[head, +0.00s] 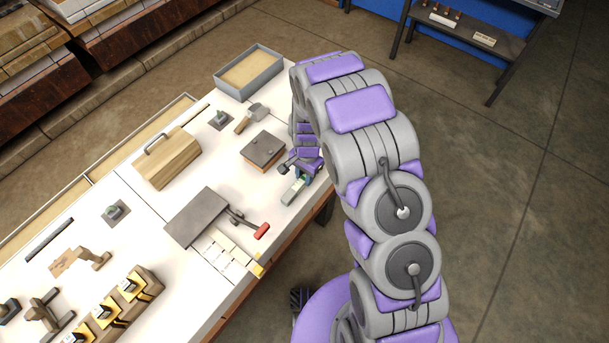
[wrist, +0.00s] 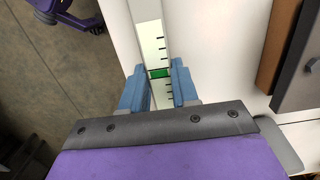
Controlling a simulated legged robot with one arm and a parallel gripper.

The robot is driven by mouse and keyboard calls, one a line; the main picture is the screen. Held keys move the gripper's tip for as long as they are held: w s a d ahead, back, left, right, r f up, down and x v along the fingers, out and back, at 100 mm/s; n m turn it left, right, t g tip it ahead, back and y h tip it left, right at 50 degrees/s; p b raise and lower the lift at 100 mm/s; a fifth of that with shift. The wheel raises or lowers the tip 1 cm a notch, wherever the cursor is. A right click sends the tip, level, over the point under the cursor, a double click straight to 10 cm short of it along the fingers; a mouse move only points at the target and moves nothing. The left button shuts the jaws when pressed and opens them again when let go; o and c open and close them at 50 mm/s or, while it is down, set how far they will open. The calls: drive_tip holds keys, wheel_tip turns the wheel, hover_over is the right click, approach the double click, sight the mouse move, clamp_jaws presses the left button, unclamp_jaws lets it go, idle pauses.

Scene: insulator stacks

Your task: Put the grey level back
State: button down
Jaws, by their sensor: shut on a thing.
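The grey level (wrist: 148,8) is a narrow bar with a white marked face and a green patch. In the wrist view it runs from the top edge down between the blue fingers of my gripper (wrist: 159,75). The fingers are shut on its sides near the green patch. In the head view my gripper (head: 304,174) is over the table's right edge, and the level (head: 292,191) sticks out below it to the left. The level's lower end is hidden by my gripper. I cannot tell whether the level touches the tabletop.
A dark-topped brown box (head: 263,150) stands close by on the left; it shows at right in the wrist view (wrist: 302,75). A dark grey plate (head: 196,217) and a red-ended tool (head: 261,231) lie nearer. A sand-coloured tray (head: 248,73) stands behind. White tabletop (head: 225,165) is bare between.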

drive_tip(key=c, duration=0.8)
unclamp_jaws()
drive_tip(key=shift+c, duration=0.2)
wheel_tip(320, 180, up, 12)
drive_tip(key=p, duration=0.3)
drive_tip(key=s+d+r+n, duration=0.1)
drive_tip(key=s+d+r, duration=0.35)
drive_tip(key=r, duration=0.35)
drive_tip(key=s+d+r+n, duration=0.2)
drive_tip(key=s+d+r, duration=0.2)
drive_tip(key=s+r, duration=0.3)
drive_tip(key=s+d+r+n, duration=0.1)
drive_tip(key=s+r, duration=0.2)
drive_tip(key=s, duration=0.4)
drive_tip(key=s+d+r+n, duration=0.2)
drive_tip(key=s, duration=0.5)
drive_tip(key=s+d+r+n+g, duration=0.1)
drive_tip(key=s+d+r, duration=0.1)
drive_tip(key=s, duration=0.5)
drive_tip(key=shift+d+r+n+h, duration=0.15)
drive_tip(key=shift+r+n+h, duration=0.15)
drive_tip(key=shift+r, duration=0.5)
